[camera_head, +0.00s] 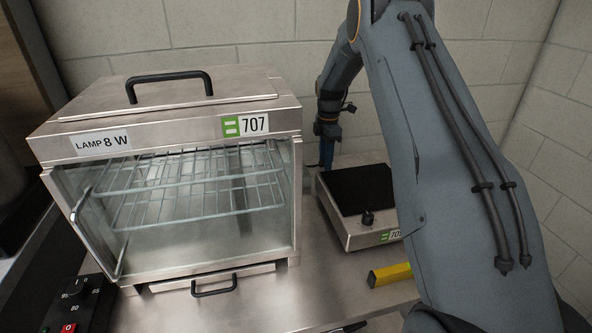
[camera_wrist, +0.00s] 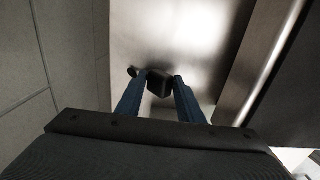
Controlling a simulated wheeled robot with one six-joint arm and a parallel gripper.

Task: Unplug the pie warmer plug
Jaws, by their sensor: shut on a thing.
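The pie warmer (camera_head: 170,110) is a steel cabinet with a glass front, wire shelves and a green 707 label, standing at the left of the head view. My gripper (camera_head: 327,155) reaches down behind the counter appliances, right of the warmer. In the wrist view, the two blue fingers of my gripper (camera_wrist: 159,77) are shut on a black plug (camera_wrist: 158,84). A small dark piece shows just left of the left fingertip. I cannot tell whether the plug sits in a socket. The plug is hidden in the head view.
A flat hot plate (camera_head: 345,236) with a black top and a knob stands right of the warmer. A yellow block (camera_head: 390,274) lies in front of it. A black control box (camera_head: 78,306) with a red switch is at the lower left. A block wall (camera_head: 300,60) stands behind.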

